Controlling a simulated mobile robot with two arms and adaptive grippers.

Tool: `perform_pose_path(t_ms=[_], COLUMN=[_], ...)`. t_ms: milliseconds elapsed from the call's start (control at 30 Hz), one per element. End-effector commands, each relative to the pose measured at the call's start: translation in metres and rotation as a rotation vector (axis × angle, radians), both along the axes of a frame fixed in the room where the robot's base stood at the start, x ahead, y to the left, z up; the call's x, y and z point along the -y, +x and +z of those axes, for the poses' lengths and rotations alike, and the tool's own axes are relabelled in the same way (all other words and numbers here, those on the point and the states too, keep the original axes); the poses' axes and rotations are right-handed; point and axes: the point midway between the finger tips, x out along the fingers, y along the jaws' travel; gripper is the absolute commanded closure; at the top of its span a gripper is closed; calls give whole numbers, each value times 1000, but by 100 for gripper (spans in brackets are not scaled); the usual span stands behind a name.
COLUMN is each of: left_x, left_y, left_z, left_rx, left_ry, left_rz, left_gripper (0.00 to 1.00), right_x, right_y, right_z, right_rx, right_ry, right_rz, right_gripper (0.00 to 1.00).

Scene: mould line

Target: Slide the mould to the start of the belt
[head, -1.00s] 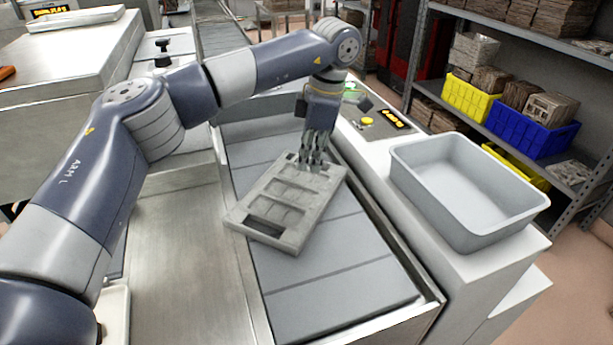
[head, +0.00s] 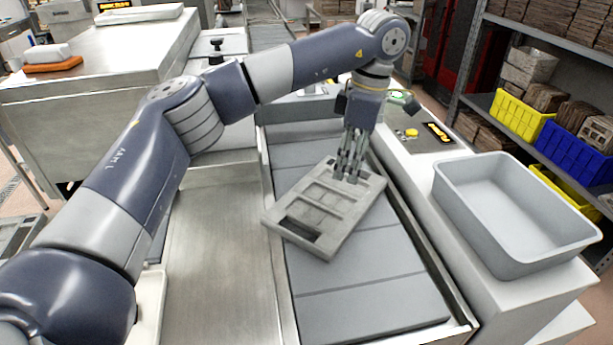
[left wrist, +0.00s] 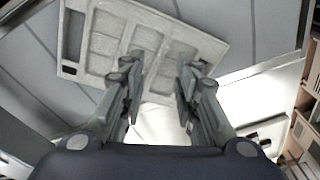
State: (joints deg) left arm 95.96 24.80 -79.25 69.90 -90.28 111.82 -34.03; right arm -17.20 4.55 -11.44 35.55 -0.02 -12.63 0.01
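The mould (head: 322,205) is a flat grey rectangular tray with shallow compartments and a dark slot at its near end. It lies turned at an angle on the grey slatted belt (head: 365,305), its left corner reaching over the belt's left edge. My left gripper (head: 348,178) points down at the far end of the mould. In the left wrist view, my left gripper's fingers (left wrist: 160,65) stand apart over the mould (left wrist: 105,50), with part of it showing between them. Whether the fingertips touch it is unclear. My right gripper is not in view.
A steel surface (head: 215,270) runs along the belt's left side. On the right stand a grey bin (head: 510,225) and a control panel with a yellow button (head: 411,133). Shelves with a yellow crate (head: 518,115) and a blue crate (head: 575,150) are beyond. The near belt is clear.

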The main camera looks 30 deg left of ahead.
Motion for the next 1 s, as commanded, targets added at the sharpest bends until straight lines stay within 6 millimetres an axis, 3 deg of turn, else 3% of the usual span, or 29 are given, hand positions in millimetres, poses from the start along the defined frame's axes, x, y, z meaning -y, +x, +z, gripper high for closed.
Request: perform_pose_path(t_ms=[500, 700, 1000], left_x=[-50, -62, -64], left_y=[-91, -109, -112], left_z=[-8, -7, -6], left_rx=[33, 58, 64], left_ry=[-120, -119, -117], left_rz=[-282, -325, -336], left_gripper=[71, 71, 71], right_x=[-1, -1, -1], right_y=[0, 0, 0], right_z=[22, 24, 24], right_rx=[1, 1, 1], right_ry=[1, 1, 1], right_rz=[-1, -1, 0], right_gripper=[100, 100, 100])
